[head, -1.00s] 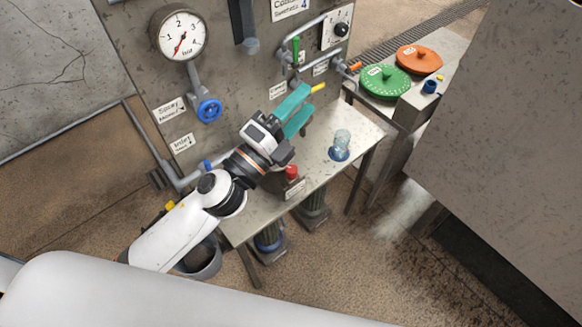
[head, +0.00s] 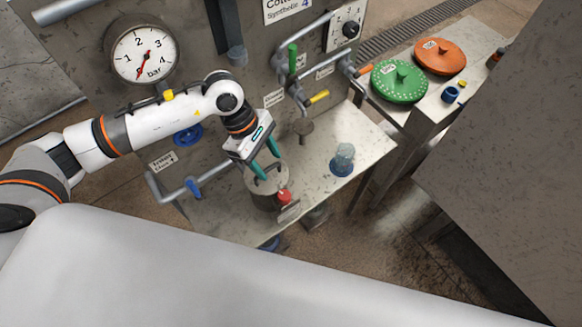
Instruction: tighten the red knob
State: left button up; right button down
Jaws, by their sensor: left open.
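The red knob (head: 284,195) is small and sits low near the front edge of the grey metal bench, beside a label plate. A grey round canister or housing (head: 264,200) stands just left of it. My left gripper (head: 265,165) has teal fingers that are spread apart and point down over the top of this canister, up and left of the red knob. It does not touch the knob. Whether the fingers touch the canister's top I cannot tell. My right gripper is not in view.
The bench (head: 325,190) also bears a glass jar on a blue base (head: 343,160). Behind stands a panel with a pressure gauge (head: 143,54), pipes, a green lever (head: 292,58) and a yellow lever (head: 319,97). Green (head: 398,80) and orange (head: 440,56) discs lie on a side table.

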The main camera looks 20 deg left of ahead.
aim_at(283, 194)
pick_arm(q)
jog(key=s+f, duration=0.1)
jog(key=s+d+f+p, duration=0.1)
jog(key=shift+s+d+f, duration=0.15)
jog(key=shift+s+d, duration=0.1)
jog(key=shift+s, duration=0.05)
jog(key=p+x, duration=0.1)
jog(key=x, duration=0.2)
jog(key=shift+s+f, duration=0.1)
jog(key=shift+f, duration=0.05)
jog(key=shift+x, duration=0.95)
jog(key=f, duration=0.1)
jog(key=d+f, duration=0.1)
jog(key=shift+w+f+p, duration=0.25)
jog(key=shift+f+p, duration=0.15)
jog(key=shift+d+f, duration=0.1)
jog(key=shift+s, duration=0.1)
jog(key=shift+f, duration=0.1)
jog(key=shift+c, duration=1.1)
jog(key=c, duration=0.8)
jog(key=shift+o, duration=0.3)
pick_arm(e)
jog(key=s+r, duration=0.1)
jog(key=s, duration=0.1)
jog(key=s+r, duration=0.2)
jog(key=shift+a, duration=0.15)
